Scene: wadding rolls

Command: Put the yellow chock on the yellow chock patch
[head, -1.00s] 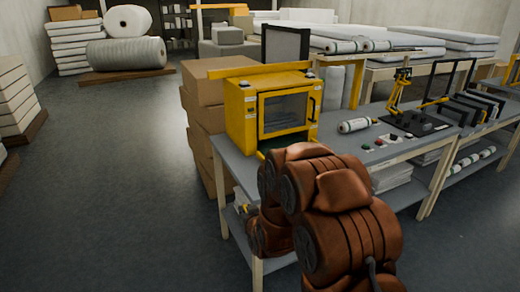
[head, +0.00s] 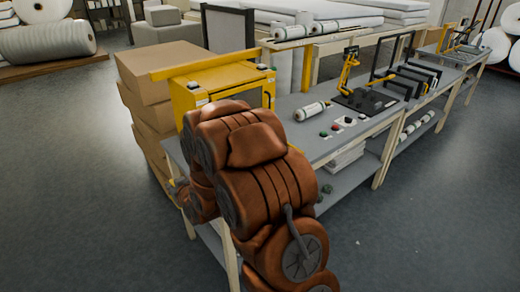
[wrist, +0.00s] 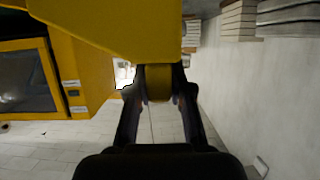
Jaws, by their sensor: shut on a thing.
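My gripper (wrist: 159,88) shows in the wrist view with its two dark fingers shut on a yellow piece (wrist: 158,80), which looks like the yellow chock. A large yellow shape (wrist: 110,25) fills the top of that view just beyond the fingertips; I cannot tell whether it is part of the chock. A yellow cabinet with a dark window (wrist: 70,75) is to the left of the gripper. I cannot make out the yellow chock patch in either view.
The grey workbench (head: 315,140) carries a white roll (head: 309,112), small buttons and a black-and-yellow fixture (head: 365,100). Stacked cardboard boxes (head: 150,75) stand left of the cabinet. A long yellow bar (head: 205,65) runs above it. The floor at left and right is clear.

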